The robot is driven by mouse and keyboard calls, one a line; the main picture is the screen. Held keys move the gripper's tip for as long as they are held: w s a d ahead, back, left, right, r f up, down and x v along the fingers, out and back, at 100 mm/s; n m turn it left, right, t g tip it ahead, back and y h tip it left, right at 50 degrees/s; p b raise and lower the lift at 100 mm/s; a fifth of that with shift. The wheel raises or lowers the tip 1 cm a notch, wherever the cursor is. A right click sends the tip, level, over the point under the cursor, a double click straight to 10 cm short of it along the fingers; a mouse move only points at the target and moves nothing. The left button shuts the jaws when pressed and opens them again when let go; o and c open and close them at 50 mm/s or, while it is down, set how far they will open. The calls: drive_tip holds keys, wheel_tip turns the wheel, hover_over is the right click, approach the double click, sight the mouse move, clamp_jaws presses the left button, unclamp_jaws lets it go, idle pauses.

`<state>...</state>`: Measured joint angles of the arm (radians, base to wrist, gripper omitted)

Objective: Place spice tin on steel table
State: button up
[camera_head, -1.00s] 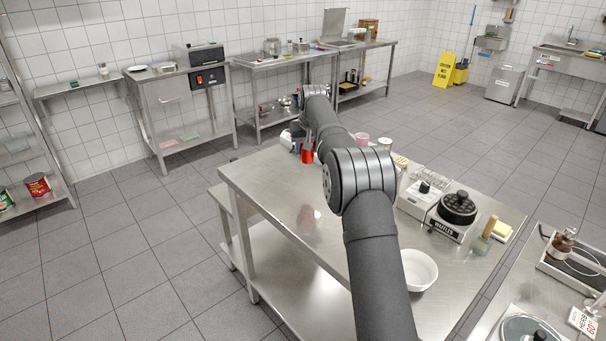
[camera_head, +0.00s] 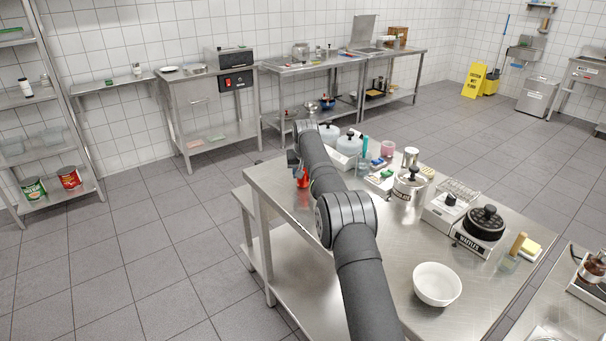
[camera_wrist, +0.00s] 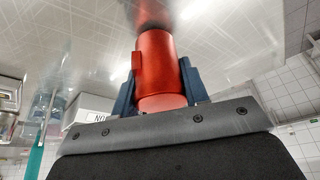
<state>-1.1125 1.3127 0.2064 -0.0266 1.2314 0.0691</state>
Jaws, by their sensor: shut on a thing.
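The spice tin is a red cylinder (camera_wrist: 155,62) between the two blue fingers of my gripper (camera_wrist: 160,80) in the wrist view. The gripper is shut on it. In the head view the red tin (camera_head: 303,179) shows at the left edge of the steel table (camera_head: 400,262), beside my forearm, which partly hides the gripper. The shiny table top (camera_wrist: 230,35) fills much of the wrist view, with a red reflection beyond the tin. I cannot tell whether the tin touches the table.
A white bowl (camera_head: 437,284), a waffle maker (camera_head: 482,228), a lidded steel pot (camera_head: 409,186) and a pink cup (camera_head: 388,148) stand on the table to the right of my arm. Bare steel lies around the arm's left side and near the bowl.

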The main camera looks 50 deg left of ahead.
drive_tip(key=shift+f, duration=0.2)
drive_tip(key=shift+f, duration=0.15)
drive_tip(key=o, duration=1)
drive_tip(key=shift+d+r, duration=0.1)
drive_tip(key=shift+r, duration=0.45)
drive_tip(key=v, duration=1.1)
drive_tip(key=shift+r, duration=0.1)
